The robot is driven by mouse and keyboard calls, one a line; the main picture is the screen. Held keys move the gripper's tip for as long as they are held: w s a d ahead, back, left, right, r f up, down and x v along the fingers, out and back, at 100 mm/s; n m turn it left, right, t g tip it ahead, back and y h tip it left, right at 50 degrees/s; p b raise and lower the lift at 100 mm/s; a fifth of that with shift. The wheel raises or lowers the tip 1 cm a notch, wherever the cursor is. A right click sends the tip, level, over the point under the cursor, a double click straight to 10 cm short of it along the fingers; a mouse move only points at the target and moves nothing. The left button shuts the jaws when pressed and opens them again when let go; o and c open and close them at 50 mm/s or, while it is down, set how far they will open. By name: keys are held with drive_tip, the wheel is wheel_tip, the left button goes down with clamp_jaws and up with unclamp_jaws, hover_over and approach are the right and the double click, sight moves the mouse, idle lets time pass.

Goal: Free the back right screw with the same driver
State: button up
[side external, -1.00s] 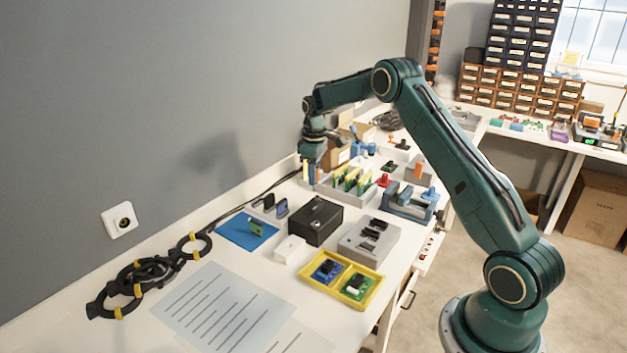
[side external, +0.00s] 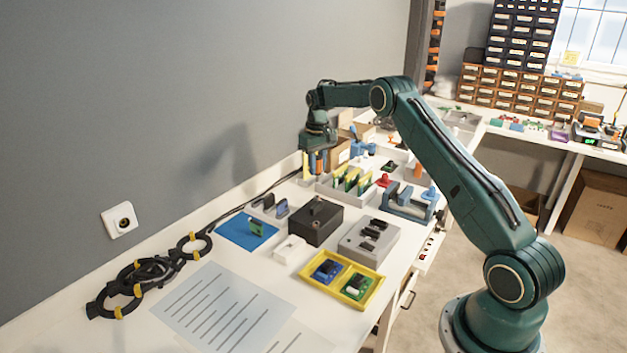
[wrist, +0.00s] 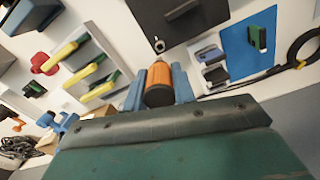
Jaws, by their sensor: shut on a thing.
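My gripper (side external: 318,160) is shut on the orange driver (wrist: 159,86), between blue fingers in the wrist view. The driver (side external: 319,166) also shows below my wrist in the side view. The dark box (side external: 316,221) stands apart from my gripper, nearer the camera, with a small raised part on its lid. In the wrist view the box (wrist: 205,18) lies beyond the driver at the top, partly cut off. A small metallic piece (wrist: 158,44) shows beyond the driver; I cannot tell whether it is a screw or the driver's tip. The back right screw cannot be made out.
A grey rack with yellow-edged boards (side external: 350,182) stands close to my gripper. A blue mat (side external: 232,232), a small white box (side external: 289,249), a grey block (side external: 352,246) and a yellow tray (side external: 338,285) surround the dark box. The wall is close on the left.

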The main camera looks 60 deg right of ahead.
sight(317, 178)
drive_tip(key=shift+f, duration=0.15)
drive_tip(key=shift+f, duration=1.5)
drive_tip(key=shift+f, duration=1.25)
drive_tip(key=n, duration=1.4)
drive_tip(key=shift+n, duration=0.3)
drive_tip(key=n, duration=0.4)
drive_tip(key=shift+m, duration=0.8)
